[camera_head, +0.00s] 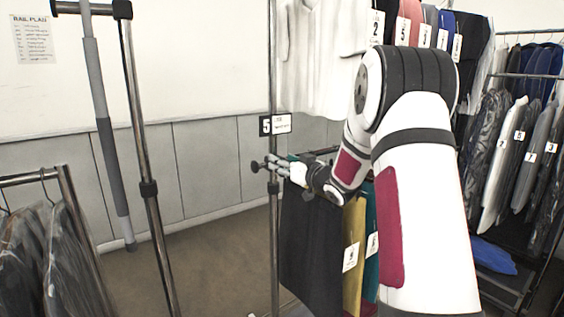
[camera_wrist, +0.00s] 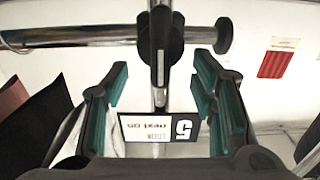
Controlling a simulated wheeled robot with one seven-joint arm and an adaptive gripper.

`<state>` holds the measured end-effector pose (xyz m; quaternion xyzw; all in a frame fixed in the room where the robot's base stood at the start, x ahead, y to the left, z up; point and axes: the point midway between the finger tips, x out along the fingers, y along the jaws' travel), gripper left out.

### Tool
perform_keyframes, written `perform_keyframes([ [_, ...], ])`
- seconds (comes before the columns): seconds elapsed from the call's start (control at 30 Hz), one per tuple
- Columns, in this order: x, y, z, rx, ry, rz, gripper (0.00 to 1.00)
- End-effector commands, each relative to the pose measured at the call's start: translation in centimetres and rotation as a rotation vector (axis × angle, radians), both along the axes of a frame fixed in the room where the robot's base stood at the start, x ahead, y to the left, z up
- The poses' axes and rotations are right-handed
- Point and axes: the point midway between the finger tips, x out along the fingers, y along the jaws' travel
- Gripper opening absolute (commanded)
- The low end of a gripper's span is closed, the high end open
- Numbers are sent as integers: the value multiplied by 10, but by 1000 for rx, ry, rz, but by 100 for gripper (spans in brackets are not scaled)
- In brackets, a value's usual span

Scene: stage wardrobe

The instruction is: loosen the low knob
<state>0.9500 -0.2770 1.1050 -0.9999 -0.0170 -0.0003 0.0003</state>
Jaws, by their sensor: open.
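A black knob (camera_wrist: 160,48) sits where the low crossbar (camera_wrist: 70,35) meets the chrome upright, in the wrist view's upper middle. Its narrow grip faces the camera. In the head view the dark knob (camera_head: 272,161) is small and partly behind my fingertips. My gripper (camera_wrist: 160,78) is open, its green-padded fingers apart on either side of the upright line. The knob appears just beyond the fingertips, roughly centred; I cannot tell whether they touch it. In the head view my gripper (camera_head: 281,168) is at the upright, below the number plate.
A "5" plate (camera_head: 275,124) hangs on the upright just above; it appears upside down in the wrist view (camera_wrist: 160,127). Dark garments (camera_head: 310,240) hang close at the right. A grey padded pole (camera_head: 105,130) and another stand are at the left, with open floor between.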

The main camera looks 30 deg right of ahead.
Motion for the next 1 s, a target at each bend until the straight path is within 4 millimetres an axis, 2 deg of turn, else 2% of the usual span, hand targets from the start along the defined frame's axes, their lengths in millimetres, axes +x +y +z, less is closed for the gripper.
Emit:
perform_keyframes([
  [0.13,10,1,0,0,0,1,52],
  [0.43,11,1,0,0,0,0,52],
  [0.47,11,1,0,0,0,0,47],
  [0.67,11,0,0,0,0,-1,2],
  [1.0,11,-2,0,-23,-1,-6,0],
])
